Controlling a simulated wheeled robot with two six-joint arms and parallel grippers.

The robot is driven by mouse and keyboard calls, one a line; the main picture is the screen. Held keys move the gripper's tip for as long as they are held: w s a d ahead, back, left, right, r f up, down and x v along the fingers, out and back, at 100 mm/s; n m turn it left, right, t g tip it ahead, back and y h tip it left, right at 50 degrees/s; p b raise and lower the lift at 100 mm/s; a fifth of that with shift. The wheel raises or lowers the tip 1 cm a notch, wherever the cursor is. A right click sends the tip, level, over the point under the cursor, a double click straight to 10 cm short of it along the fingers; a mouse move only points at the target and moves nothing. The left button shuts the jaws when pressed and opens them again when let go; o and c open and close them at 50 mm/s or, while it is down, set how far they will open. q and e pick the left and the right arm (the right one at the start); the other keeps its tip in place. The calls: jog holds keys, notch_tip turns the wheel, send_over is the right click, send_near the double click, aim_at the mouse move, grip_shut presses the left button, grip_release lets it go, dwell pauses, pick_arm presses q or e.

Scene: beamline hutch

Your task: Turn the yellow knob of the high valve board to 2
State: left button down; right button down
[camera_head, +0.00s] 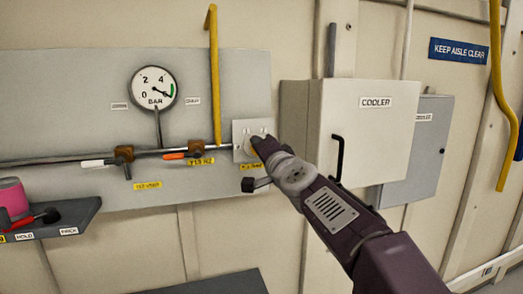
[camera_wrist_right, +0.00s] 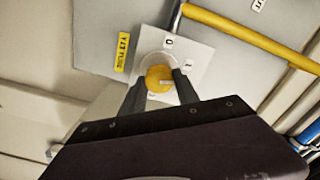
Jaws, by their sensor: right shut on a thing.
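The yellow knob (camera_wrist_right: 158,76) sits on a light square plate (camera_wrist_right: 203,58) of the grey valve board (camera_head: 60,90). In the right wrist view, the marks 0 and 1 show on the plate above and to the upper right of the knob; a mark 2 cannot be made out. A pale line on the knob's face points roughly right in that view. My right gripper (camera_wrist_right: 160,88) has its fingers on both sides of the knob and is shut on it. In the head view the gripper (camera_head: 261,146) largely hides the knob. My left gripper is not in view.
A pressure gauge (camera_head: 154,88), a pipe with orange-handled (camera_head: 173,156) and white-handled (camera_head: 94,163) valves, and a yellow pipe (camera_head: 214,70) are left of the plate. A cooler box (camera_head: 355,120) stands close on the right. A grey shelf (camera_head: 75,218) is lower left.

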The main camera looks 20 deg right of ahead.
jog(key=m, duration=0.8)
jog(key=shift+f, duration=0.3)
jog(key=shift+m, duration=0.5)
jog(key=c, duration=0.9)
grip_release()
jog(key=shift+a+r, duration=0.1)
